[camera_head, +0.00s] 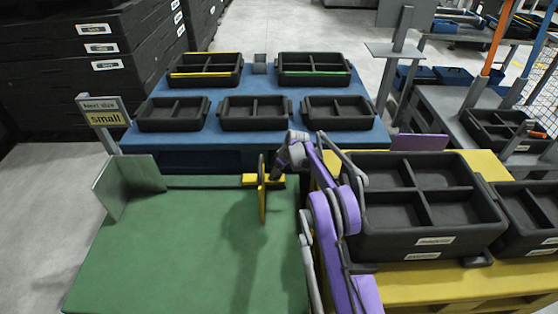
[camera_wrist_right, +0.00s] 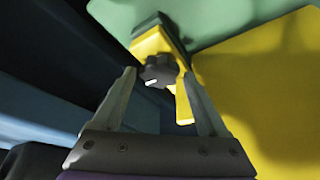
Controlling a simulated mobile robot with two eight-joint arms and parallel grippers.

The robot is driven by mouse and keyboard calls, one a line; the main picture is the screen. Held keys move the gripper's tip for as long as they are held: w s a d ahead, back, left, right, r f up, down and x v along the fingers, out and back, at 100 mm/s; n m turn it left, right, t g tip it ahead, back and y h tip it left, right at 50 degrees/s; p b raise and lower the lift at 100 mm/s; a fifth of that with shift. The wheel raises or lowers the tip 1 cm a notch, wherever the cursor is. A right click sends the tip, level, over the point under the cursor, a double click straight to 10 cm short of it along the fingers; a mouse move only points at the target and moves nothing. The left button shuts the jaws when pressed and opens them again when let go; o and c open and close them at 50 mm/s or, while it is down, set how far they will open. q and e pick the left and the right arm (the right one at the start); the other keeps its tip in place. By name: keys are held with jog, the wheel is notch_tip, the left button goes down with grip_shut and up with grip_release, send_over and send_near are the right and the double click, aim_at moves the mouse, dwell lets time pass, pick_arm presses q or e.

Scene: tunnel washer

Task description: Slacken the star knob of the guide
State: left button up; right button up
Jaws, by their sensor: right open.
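The guide is yellow, with an upright plate (camera_head: 262,200) and a short yellow bar at the far edge of the green table (camera_head: 150,260). In the right wrist view the guide's yellow block (camera_wrist_right: 160,42) carries a dark star knob (camera_wrist_right: 155,68) with a small white mark. My right gripper (camera_wrist_right: 160,78) is open, its two fingertips on either side of the knob with visible gaps. I cannot tell how deep the knob sits between them. In the head view my right arm (camera_head: 325,215) reaches to the guide, and the knob is hidden. My left gripper is not in view.
A blue table (camera_head: 225,146) with several black divided trays stands beyond the green table. A yellow table (camera_head: 460,286) with black crates (camera_head: 425,250) is close on the right of my arm. A grey angled plate (camera_head: 112,190) and a "small" sign (camera_head: 104,114) stand at left.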

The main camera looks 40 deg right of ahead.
jog(key=m, duration=0.1)
jog(key=m+h+b, duration=0.1)
jog(key=m, duration=0.1)
jog(key=shift+a+f+b, duration=0.15)
jog(key=shift+a+b, duration=0.05)
jog(key=shift+b, duration=0.1)
jog(key=m+h+b, duration=0.1)
jog(key=m+b, duration=0.1)
jog(key=m, duration=0.2)
jog(key=shift+w+a+h+b, duration=0.1)
jog(key=shift+h+b, duration=0.3)
jog(key=s+a+r+m+p, duration=0.1)
jog(key=s+r+p, duration=0.2)
jog(key=r, duration=0.7)
jog(key=shift+s+a+r+g, duration=0.15)
jog(key=shift+s+a+g, duration=0.25)
